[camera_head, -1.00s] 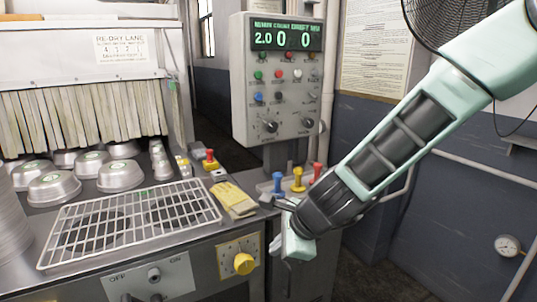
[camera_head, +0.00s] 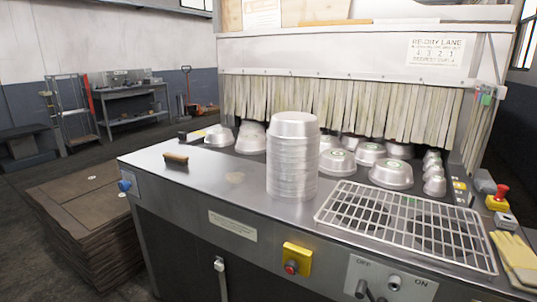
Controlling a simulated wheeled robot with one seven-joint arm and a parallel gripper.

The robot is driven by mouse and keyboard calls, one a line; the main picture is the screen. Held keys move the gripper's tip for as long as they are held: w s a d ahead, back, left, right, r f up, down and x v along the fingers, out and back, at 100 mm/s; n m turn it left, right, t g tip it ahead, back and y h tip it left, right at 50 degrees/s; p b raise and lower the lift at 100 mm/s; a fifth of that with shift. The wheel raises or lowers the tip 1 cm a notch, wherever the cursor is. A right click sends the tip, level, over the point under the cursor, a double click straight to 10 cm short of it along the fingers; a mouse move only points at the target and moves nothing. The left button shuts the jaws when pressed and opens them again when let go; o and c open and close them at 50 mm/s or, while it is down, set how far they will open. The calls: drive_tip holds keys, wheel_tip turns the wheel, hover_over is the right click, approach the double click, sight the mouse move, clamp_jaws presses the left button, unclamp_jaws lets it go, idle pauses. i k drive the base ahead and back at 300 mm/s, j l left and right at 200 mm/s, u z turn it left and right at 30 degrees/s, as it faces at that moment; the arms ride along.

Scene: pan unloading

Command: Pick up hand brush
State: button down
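The hand brush (camera_head: 176,158) is a small brown wooden-backed piece lying on the bare left part of the steel counter (camera_head: 190,190). It lies left of a tall stack of metal pans (camera_head: 292,160), with clear counter around it. My gripper is not in view now, so its distance from the brush and its state cannot be seen.
Several upturned pans (camera_head: 391,174) sit before the strip curtain (camera_head: 340,105). A wire rack (camera_head: 405,225) and yellow gloves (camera_head: 516,258) lie at right. A red emergency button (camera_head: 501,191) stands behind them. A pile of brown sheets (camera_head: 90,225) stands on the floor left of the counter.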

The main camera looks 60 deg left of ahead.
sight(180, 160)
drive_tip(key=u, duration=2.5)
